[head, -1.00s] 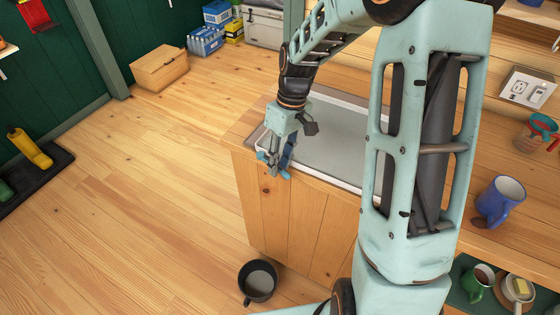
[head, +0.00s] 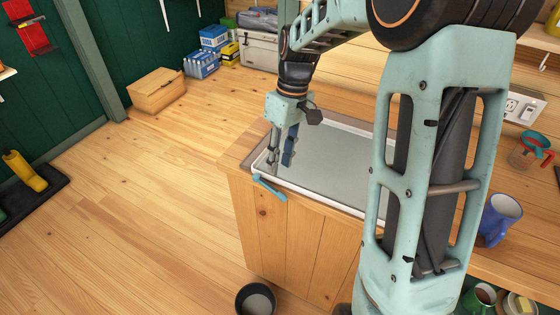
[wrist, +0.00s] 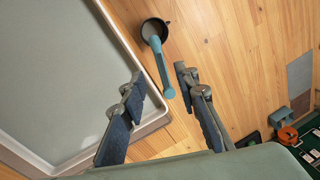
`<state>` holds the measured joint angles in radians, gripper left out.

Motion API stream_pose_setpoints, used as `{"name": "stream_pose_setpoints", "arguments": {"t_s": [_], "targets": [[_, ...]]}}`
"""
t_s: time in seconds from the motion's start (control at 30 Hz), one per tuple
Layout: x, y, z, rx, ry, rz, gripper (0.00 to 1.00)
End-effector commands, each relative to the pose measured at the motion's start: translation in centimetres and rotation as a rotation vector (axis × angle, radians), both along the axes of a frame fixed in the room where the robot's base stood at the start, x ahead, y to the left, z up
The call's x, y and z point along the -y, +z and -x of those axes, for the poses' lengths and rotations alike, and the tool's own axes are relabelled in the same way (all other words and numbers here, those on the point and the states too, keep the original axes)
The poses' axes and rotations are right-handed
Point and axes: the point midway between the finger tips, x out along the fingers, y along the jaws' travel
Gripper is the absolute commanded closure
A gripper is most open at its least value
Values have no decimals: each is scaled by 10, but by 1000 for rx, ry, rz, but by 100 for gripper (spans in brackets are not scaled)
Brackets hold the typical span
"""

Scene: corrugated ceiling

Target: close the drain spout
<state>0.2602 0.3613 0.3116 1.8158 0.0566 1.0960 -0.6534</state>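The drain spout (head: 270,187) is a slim teal-blue piece at the near left corner of the grey tray (head: 345,157) set in the wooden counter. It juts out past the counter's edge. My gripper (head: 281,162) is above that corner, with its fingers pointing down. In the wrist view the spout (wrist: 161,66) lies between the lines of my two spread blue-padded fingers (wrist: 159,80), and neither visibly grips it. Its far end overlaps the dark pot (wrist: 152,29) in that view. The gap in height between fingers and spout is hard to tell.
The dark pot also shows on the floor beside the counter in the head view (head: 256,299). A blue mug (head: 499,218) and a red-handled cup (head: 532,150) stand on the counter at right. The floor at left is clear up to a wooden box (head: 157,91).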

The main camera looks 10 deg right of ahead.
Motion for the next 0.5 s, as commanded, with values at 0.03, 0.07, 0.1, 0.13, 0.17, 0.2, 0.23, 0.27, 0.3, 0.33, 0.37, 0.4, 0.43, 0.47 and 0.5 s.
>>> {"name": "stream_pose_setpoints", "arguments": {"t_s": [0.03, 0.07, 0.1, 0.13, 0.17, 0.2, 0.23, 0.27, 0.3, 0.33, 0.37, 0.4, 0.43, 0.47, 0.5], "targets": [[0, 0, 0, 0, 2, 0, 77], [-1, -1, 1, -2, 7, 2, 80], [-3, -1, 3, -3, 21, 9, 85], [-6, -2, 5, -5, 40, 17, 88], [-9, -3, 8, -9, 64, 29, 91], [-14, -5, 14, -15, 107, 49, 96], [-18, -7, 19, -20, 147, 69, 99], [-23, -9, 24, -26, 195, 93, 100], [-29, -11, 32, -31, 265, 128, 100], [-34, -13, 39, -37, 324, 157, 100], [-38, -14, 45, -39, 383, 188, 100], [-44, -15, 52, -42, 464, 230, 100], [-47, -16, 57, -43, 523, 263, 100], [-50, -16, 62, -46, 583, 295, 100], [-54, -16, 68, -45, 664, 338, 100]]}}
